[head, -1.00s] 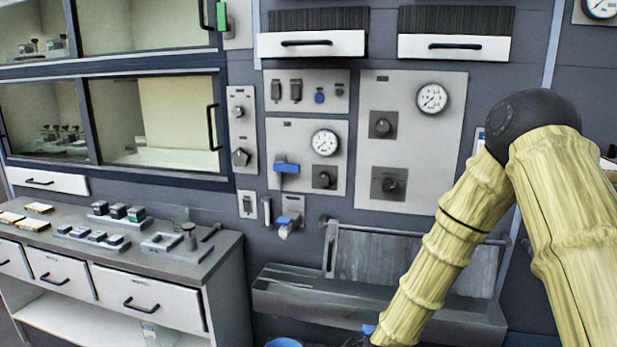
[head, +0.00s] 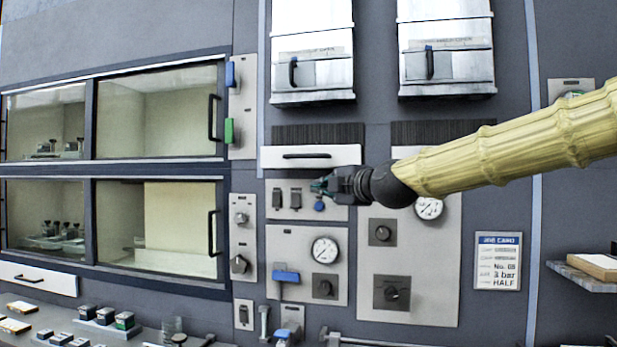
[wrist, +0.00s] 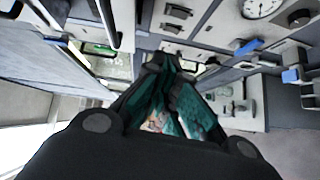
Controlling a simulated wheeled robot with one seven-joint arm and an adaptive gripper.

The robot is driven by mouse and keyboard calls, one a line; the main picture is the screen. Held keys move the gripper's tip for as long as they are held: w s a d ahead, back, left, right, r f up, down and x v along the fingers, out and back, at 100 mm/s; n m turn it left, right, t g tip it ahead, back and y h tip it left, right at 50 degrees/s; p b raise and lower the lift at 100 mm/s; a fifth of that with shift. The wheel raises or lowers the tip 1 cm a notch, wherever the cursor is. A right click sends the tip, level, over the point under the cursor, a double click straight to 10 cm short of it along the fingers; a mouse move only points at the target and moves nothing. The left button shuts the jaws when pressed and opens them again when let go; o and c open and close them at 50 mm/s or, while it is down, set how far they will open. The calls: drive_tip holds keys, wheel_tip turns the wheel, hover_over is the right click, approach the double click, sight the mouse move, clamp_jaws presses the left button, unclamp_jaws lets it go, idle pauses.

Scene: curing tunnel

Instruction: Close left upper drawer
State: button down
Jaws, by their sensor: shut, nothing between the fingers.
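The left upper drawer (head: 310,156) is a white front with a black bar handle, below a dark ribbed strip in the head view. I cannot tell clearly how far its front stands out from the wall. My gripper (head: 322,186) is shut and empty, just below the drawer front's right half, before the switch panel. I cannot tell whether it touches anything. In the wrist view the dark and teal fingers (wrist: 168,65) point at the panels. A black bar (wrist: 107,20) lies close at upper left there; I cannot tell if it is the drawer's handle.
The right upper drawer (head: 405,152) is mostly hidden by my arm. Two white hatches (head: 312,72) hang above. Glass-fronted cabinets (head: 160,230) are at left. A gauge (head: 324,250) and blue lever (head: 286,276) sit below. A shelf (head: 590,275) juts out at right.

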wheel_tip(320, 180, up, 5)
drive_tip(key=s, duration=0.1)
drive_tip(key=n+p, duration=0.1)
drive_tip(key=p, duration=0.3)
approach(308, 166)
drive_tip(key=w+a, duration=0.3)
drive_tip(key=a, duration=0.2)
drive_tip(key=shift+w+d+f+y, duration=0.2)
drive_tip(key=shift+w+f+y, duration=0.15)
drive_tip(key=shift+w, duration=0.25)
drive_tip(key=shift+w+f, duration=0.1)
drive_tip(key=shift+w, duration=0.25)
drive_tip(key=shift+w+d, duration=0.1)
drive_tip(key=shift+w, duration=0.05)
